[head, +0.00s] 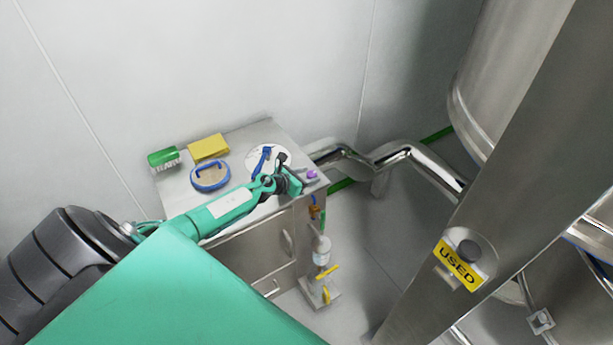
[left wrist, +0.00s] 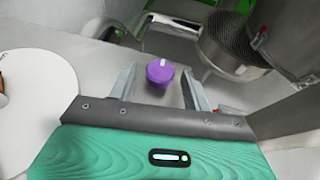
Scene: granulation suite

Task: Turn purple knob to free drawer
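The purple knob (head: 312,174) sits on the right end of the steel cabinet's top. In the left wrist view the knob (left wrist: 160,71) has a white mark on it and lies between the two fingers, apart from both. My left gripper (head: 302,178) is open, its fingertips close to the knob; it also shows in the left wrist view (left wrist: 158,80). The steel cabinet (head: 240,258) has drawer fronts with handles on its front, partly covered by my left arm. My right gripper is not in view.
On the cabinet top are a green brush (head: 164,158), a yellow sponge (head: 208,148), a blue-rimmed round item (head: 210,177) and a white disc with a blue tool (head: 264,158). Steel pipe (head: 400,158) runs behind right. A column with a USED sign (head: 457,264) stands right.

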